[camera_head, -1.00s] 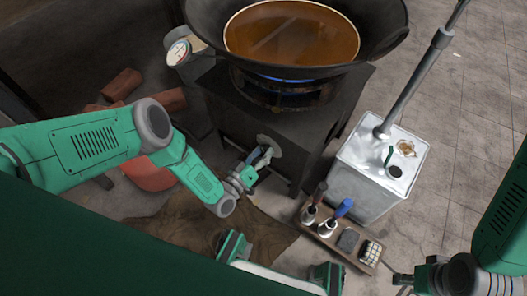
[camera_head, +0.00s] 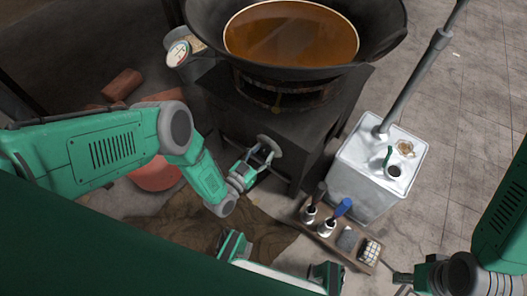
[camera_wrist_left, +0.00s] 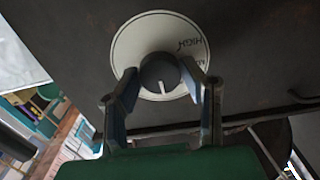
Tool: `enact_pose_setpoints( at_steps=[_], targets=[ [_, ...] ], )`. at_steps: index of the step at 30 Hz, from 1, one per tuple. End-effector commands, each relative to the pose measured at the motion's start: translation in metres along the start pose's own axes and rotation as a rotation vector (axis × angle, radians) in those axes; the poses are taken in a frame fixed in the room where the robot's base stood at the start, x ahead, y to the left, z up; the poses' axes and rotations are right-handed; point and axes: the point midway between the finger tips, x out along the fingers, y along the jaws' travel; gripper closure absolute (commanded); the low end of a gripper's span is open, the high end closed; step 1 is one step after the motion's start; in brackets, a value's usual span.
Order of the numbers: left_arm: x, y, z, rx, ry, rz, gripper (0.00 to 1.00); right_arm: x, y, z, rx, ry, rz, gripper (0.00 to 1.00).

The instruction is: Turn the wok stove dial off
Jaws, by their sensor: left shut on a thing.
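The dial (camera_wrist_left: 160,73) is a dark round knob with a white mark pointing downward in the left wrist view. It sits on a round pale plate (camera_wrist_left: 135,45) with the lettering "HIGH" at its upper right. In the head view, the plate (camera_head: 273,144) is on the front of the dark stove (camera_head: 240,112), under the wok (camera_head: 365,50). My left gripper (camera_head: 261,155) is at the dial, its two fingers on either side of the knob and shut on it. No flame shows under the wok. My right gripper (camera_head: 402,284) is at the lower right, away from the stove; its fingers are unclear.
The wok holds brown liquid (camera_head: 290,35). A metal can (camera_head: 360,185) stands right of the stove. A wooden tray (camera_head: 300,222) with bottles and small items lies in front of the can. Bricks (camera_head: 121,85) and a red rounded object (camera_head: 155,176) are at the left.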

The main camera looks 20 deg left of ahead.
Motion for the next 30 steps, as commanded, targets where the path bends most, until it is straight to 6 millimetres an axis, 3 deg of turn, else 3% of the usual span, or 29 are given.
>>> enact_pose_setpoints(
  at_steps=[13, 14, 15, 16, 26, 30],
  targets=[
    [0.002, 0.003, -0.001, 0.011, 0.003, 0.005, 0.93, 0.000, 0.000, 0.000, 0.000, 0.000, 0.000, 0.60],
    [0.002, 0.003, -0.001, 0.011, 0.003, 0.005, 0.61, 0.000, 0.000, 0.000, 0.000, 0.000, 0.000, 0.60],
    [0.002, 0.003, -0.001, 0.011, 0.003, 0.005, 0.47, 0.000, 0.000, 0.000, 0.000, 0.000, 0.000, 0.60],
    [0.002, 0.003, -0.001, 0.011, 0.003, 0.005, 0.44, 0.000, 0.000, 0.000, 0.000, 0.000, 0.000, 0.60],
    [-0.001, 0.001, 0.000, 0.010, 0.001, 0.002, 0.44, -0.002, -0.002, 0.000, 0.000, 0.000, 0.006, 0.60],
    [-0.016, 0.001, 0.001, 0.010, -0.001, 0.002, 0.44, -0.002, -0.002, 0.000, 0.000, 0.000, 0.007, 0.60]
  ],
)
